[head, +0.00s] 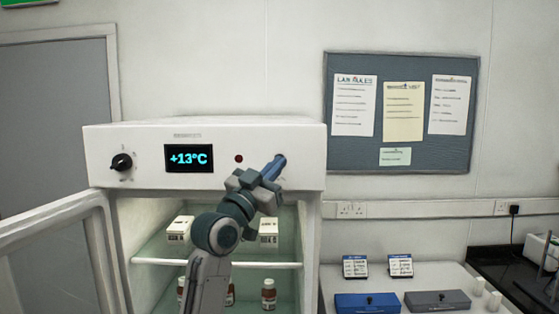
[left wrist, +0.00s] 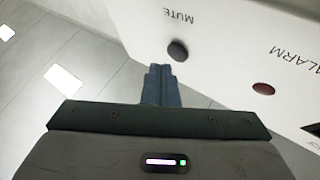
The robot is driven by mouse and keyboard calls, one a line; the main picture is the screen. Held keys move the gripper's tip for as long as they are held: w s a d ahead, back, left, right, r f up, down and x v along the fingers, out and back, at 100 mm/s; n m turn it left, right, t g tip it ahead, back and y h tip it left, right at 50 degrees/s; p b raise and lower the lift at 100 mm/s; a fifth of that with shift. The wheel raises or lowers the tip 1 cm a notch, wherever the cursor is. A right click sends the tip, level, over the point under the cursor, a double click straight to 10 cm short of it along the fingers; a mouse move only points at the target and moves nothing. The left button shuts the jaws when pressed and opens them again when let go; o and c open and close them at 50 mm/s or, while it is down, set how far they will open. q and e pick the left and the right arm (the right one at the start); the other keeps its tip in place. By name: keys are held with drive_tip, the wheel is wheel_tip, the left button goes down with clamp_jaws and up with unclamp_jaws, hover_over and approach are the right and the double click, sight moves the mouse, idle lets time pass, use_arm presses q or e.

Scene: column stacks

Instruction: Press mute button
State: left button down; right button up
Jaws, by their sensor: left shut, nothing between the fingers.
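The mute button (left wrist: 178,50) is a dark round knob on the white front panel, under the word MUTE in the left wrist view. In the head view my gripper covers where it sits. My left gripper (head: 277,165) is shut and empty, its blue-grey fingers reaching up to the right end of the panel. In the left wrist view the fingertips (left wrist: 160,68) are close to the button, a little to its left and below. I cannot tell whether they touch it. My right gripper is not in view.
The panel belongs to a white cabinet (head: 240,133) with a +13°C display (head: 189,158), a black dial (head: 122,162) and a red alarm light (head: 239,159). The alarm light also shows beside the button (left wrist: 263,89). The cabinet door (head: 50,225) stands open at left; boxes and bottles are inside.

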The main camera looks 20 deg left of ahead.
use_arm(q)
drive_tip(key=s, duration=0.2)
drive_tip(key=s+d+p, duration=0.1)
drive_tip(key=s, duration=0.1)
drive_tip(key=shift+s+d, duration=0.15)
drive_tip(key=shift+s, duration=0.2)
idle(0.4)
